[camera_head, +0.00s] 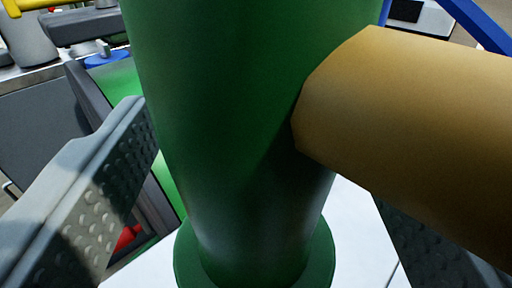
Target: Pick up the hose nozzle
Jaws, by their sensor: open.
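A large green tapered body (225,120) fills the middle of the view and stands on a round green foot. A brass-coloured cylinder (410,130) crosses from its right side to the right edge. Together they look like the hose nozzle, very close to the camera; I cannot tell for sure whether they are joined. My gripper (262,170) is open, with a dimpled grey finger on the left and the other at lower right, partly hidden by the brass cylinder.
A white surface (365,245) lies under the green foot. Behind the left finger are a dark grey panel (40,130), a bright green curved thing and a small red thing (128,237). A yellow bar (35,4) is at top left, a blue bar (475,22) at top right.

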